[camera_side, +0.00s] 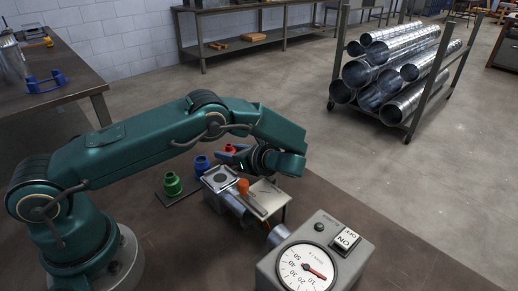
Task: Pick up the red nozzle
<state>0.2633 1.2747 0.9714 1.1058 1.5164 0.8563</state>
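The red nozzle (230,149) stands at the far end of a row on the bench, partly hidden behind my gripper. A blue nozzle (202,163) and a green nozzle (172,185) stand in the same row, nearer the arm's base, on a dark plate. My gripper (232,158) is low in front of the red nozzle and overlaps it in the picture. Its fingers are small and dark, so I cannot tell whether they are open or touching the nozzle.
A metal fixture (266,198) with an orange-red piece (242,186) sits just below my gripper. A grey control box (315,258) with a dial and ON/OFF switch stands at the front right. A rack of metal ducts (395,70) is on the floor behind.

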